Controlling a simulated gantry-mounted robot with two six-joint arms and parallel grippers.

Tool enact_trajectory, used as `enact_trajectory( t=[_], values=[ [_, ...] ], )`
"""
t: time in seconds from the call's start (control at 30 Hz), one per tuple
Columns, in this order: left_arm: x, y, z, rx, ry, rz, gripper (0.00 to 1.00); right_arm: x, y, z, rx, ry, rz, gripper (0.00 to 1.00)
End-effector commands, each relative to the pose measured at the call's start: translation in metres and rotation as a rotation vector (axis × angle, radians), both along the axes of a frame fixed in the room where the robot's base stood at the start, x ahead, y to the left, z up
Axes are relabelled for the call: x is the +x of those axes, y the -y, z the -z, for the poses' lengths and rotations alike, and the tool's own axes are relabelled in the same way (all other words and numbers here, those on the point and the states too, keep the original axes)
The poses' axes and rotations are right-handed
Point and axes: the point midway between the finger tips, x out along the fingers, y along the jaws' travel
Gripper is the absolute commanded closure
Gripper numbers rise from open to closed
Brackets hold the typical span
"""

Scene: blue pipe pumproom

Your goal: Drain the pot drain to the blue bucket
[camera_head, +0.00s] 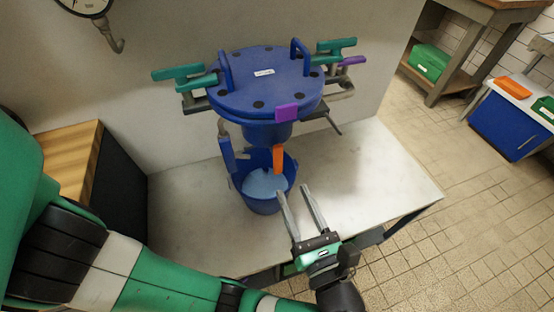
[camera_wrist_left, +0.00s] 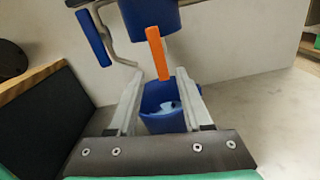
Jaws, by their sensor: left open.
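The blue pot (camera_head: 265,85) with a bolted round lid is mounted by the wall above the white table. An orange handle (camera_head: 278,160) hangs down below the pot; it also shows in the left wrist view (camera_wrist_left: 157,52). The blue bucket (camera_head: 264,205) stands on the table under the pot, with a light-blue surface inside. It also shows in the left wrist view (camera_wrist_left: 163,124), partly behind my fingers. My left gripper (camera_head: 292,190) is open and empty, in front of the handle and bucket. In the wrist view, the handle's lower end appears between the fingertips (camera_wrist_left: 160,73). My right gripper is not in view.
A blue lever (camera_head: 227,155) hangs left of the bucket. Teal handles (camera_head: 185,78) and a purple tab (camera_head: 288,112) stick out around the pot. A wooden-topped dark box (camera_head: 85,165) stands at the left. The white table's right side (camera_head: 375,175) is clear.

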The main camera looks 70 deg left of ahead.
Motion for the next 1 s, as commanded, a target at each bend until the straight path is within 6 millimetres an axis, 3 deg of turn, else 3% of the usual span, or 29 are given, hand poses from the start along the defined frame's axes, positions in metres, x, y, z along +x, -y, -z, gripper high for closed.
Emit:
enact_trajectory(
  t=[0.23, 0.47, 0.6, 0.67, 0.8, 1.0],
  values=[
    [0.004, -0.01, -0.015, 0.008, -0.003, 0.003, 0.5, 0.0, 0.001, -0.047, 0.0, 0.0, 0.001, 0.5],
    [0.0, -0.028, -0.015, 0.003, -0.004, -0.002, 0.5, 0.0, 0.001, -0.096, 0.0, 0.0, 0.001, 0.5],
    [-0.002, -0.061, -0.01, 0.001, -0.003, -0.009, 0.5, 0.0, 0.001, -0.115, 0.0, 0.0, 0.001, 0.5],
    [-0.001, -0.075, -0.001, -0.001, 0.001, -0.008, 0.5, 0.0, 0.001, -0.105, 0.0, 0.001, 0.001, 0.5],
    [-0.001, -0.1, -0.001, -0.001, 0.002, -0.006, 0.5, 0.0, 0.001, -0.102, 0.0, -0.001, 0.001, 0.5],
    [0.0, -0.115, -0.002, -0.001, 0.002, -0.002, 0.5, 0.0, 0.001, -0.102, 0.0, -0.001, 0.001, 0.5]
  ],
)
